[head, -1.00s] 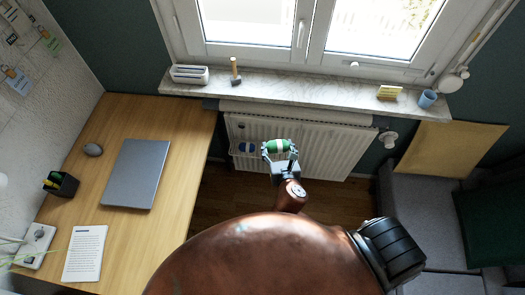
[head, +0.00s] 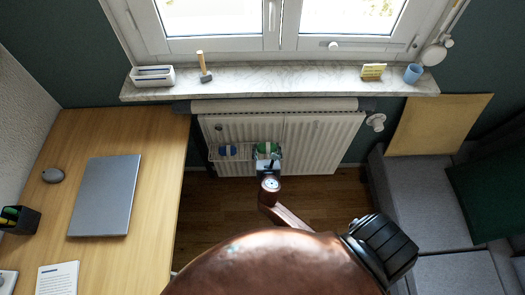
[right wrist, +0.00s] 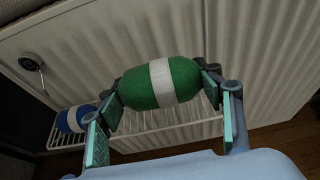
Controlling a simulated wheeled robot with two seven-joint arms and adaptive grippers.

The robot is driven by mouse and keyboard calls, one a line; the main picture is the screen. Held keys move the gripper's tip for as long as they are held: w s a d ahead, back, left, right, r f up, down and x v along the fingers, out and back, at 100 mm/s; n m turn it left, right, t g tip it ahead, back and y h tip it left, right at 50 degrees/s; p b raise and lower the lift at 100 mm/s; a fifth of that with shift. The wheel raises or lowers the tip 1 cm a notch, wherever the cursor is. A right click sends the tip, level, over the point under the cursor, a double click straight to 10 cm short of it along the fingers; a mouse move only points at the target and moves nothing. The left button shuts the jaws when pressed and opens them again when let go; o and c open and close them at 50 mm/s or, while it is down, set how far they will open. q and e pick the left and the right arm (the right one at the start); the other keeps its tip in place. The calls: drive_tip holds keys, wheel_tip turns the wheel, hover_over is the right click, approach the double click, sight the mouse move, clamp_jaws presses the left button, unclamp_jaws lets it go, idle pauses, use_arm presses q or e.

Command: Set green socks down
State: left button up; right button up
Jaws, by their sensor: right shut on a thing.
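The green socks (right wrist: 160,83) are a rolled green bundle with a white band. My right gripper (head: 266,153) is shut on them, with a finger at each end in the right wrist view. The green socks also show in the head view (head: 267,148), partly hidden by the gripper. They are in front of the radiator, over or at a white wire rack (right wrist: 130,133); whether they touch it I cannot tell. My left gripper is not in view.
A blue rolled bundle with a white band (right wrist: 75,120) lies on the left part of the rack. The white radiator (head: 310,145) stands behind, under the marble windowsill (head: 300,82). A wooden desk (head: 150,150) is at left, a grey sofa (head: 410,195) at right.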

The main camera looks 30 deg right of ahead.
drive_tip(key=w+f+b, duration=0.1)
drive_tip(key=f, duration=0.1)
drive_tip(key=w+d+f+b, duration=0.1)
drive_tip(key=w+f, duration=0.1)
drive_tip(key=shift+d+f, duration=0.15)
drive_tip(key=shift+f, duration=0.15)
drive_tip(key=shift+w+d+f+b, duration=0.25)
drive_tip(key=shift+w+f+b, duration=0.1)
drive_tip(key=shift+w+f, duration=0.15)
wheel_tip(320, 180, down, 4)
drive_tip(key=shift+r+b, duration=0.2)
drive_tip(key=shift+b, duration=0.95)
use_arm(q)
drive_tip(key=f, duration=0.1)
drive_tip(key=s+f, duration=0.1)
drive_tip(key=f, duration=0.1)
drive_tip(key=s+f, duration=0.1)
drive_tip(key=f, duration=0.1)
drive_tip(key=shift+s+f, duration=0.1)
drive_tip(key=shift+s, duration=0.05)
use_arm(e)
drive_tip(key=shift+w+r, duration=0.1)
drive_tip(key=shift+r, duration=0.1)
drive_tip(key=shift+f, duration=0.1)
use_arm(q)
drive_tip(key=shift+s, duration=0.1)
use_arm(e)
drive_tip(key=o, duration=1.1)
